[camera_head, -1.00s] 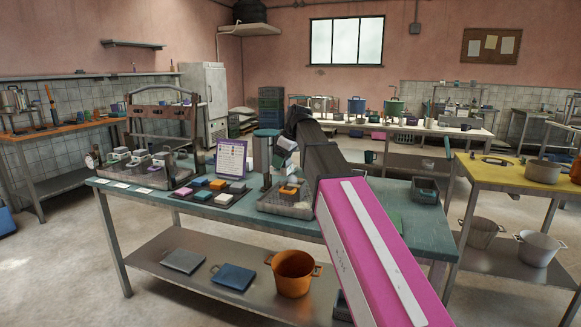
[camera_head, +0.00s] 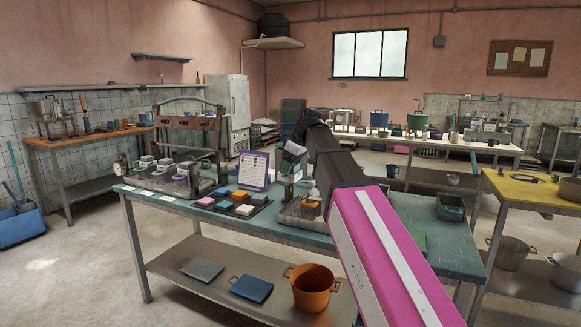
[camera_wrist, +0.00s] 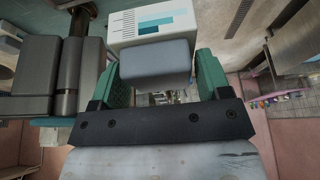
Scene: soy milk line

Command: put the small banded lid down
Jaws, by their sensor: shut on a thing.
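In the wrist view, the green fingers of my gripper (camera_wrist: 158,72) stand on both sides of a blue-grey block. White with teal bands shows just behind it; I take the two together as the small banded lid (camera_wrist: 155,62). The fingers are shut on the block. In the head view, my gripper (camera_head: 287,160) is above the teal-topped table (camera_head: 260,228), near a metal tray (camera_head: 290,222). The lid is too small and too covered by my arm to make out there.
A dark tray of coloured square blocks (camera_head: 238,198) and an upright printed sign (camera_head: 254,170) stand left of my gripper. Metal trays with small devices (camera_head: 165,182) fill the table's left end. An orange pot (camera_head: 313,288) sits on the lower shelf. A yellow table (camera_head: 530,190) stands right.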

